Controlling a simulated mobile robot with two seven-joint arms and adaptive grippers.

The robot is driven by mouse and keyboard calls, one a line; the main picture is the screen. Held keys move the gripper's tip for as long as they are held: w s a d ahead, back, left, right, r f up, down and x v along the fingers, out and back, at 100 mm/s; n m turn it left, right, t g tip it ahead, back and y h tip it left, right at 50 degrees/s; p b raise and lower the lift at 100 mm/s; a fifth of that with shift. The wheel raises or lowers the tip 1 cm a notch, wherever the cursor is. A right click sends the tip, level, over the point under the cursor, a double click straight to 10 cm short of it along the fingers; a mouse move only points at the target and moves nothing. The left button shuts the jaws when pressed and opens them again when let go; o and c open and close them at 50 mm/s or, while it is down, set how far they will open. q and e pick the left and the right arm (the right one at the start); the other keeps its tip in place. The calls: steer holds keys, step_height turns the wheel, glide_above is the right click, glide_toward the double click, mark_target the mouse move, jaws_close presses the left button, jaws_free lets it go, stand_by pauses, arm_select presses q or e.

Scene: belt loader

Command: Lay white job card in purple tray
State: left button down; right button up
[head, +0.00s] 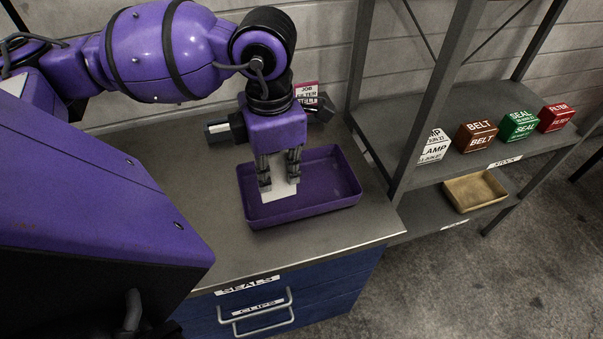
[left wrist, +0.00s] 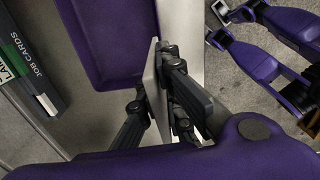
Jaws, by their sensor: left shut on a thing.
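My left gripper (head: 279,182) points down over the purple tray (head: 310,207) in the head view. It is shut on the white job card (head: 281,190), which hangs below and between the fingers. The card overlaps the left part of the tray's floor; I cannot tell whether it touches. In the left wrist view the card (left wrist: 151,78) stands nearly edge-on between the fingers (left wrist: 160,100), beside the purple tray (left wrist: 100,45). The tray lies on the grey worktop and looks empty otherwise. My right gripper is not clearly identifiable.
A dark job cards box (left wrist: 32,70) stands on the worktop. A pink-edged job sign (head: 306,92) is behind the tray. A rack (head: 455,160) on the right holds brown, green and red boxes and a tan tray (head: 475,190). The worktop's front is clear.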

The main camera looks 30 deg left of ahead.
arm_select(q)
steer(key=s+a+r+n, duration=0.3)
steer(key=s+n, duration=0.1)
steer(key=n, duration=1.3)
steer(key=w+f, duration=0.8)
steer(key=w, duration=0.1)
steer(key=w+f+b, duration=0.1)
steer(key=w+f, duration=0.3)
steer(key=f, duration=0.1)
steer(key=shift+w+d, duration=0.3)
steer(key=shift+d, duration=0.05)
arm_select(e)
steer(key=shift+w+f, duration=0.15)
steer(key=shift+f, duration=0.15)
arm_select(q)
steer(key=shift+f, duration=0.1)
arm_select(e)
steer(key=shift+f, duration=0.1)
